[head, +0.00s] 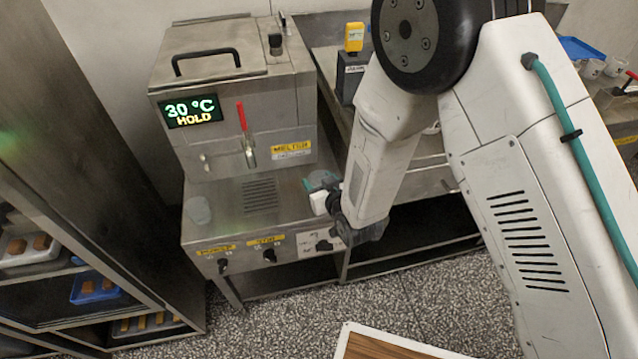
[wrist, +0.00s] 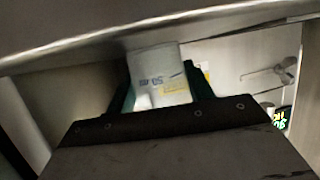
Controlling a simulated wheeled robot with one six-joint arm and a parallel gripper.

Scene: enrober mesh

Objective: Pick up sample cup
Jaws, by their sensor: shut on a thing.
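My gripper (head: 322,184) has teal fingers and is above the right end of the steel deck in front of the melter. It is shut on a small white cup, the sample cup (head: 318,203), which is partly hidden by the fingers in the head view. In the wrist view, the sample cup (wrist: 158,75) sits between the two fingers of my gripper (wrist: 158,85), with dark marks and a yellow patch on it. I cannot tell whether the cup touches the deck.
The melter (head: 232,90) shows 30 °C HOLD and has a red-handled tap. A dark rack (head: 90,250) with trays is at left. A yellow device (head: 354,37) stands behind. A wooden board (head: 390,348) is at the bottom.

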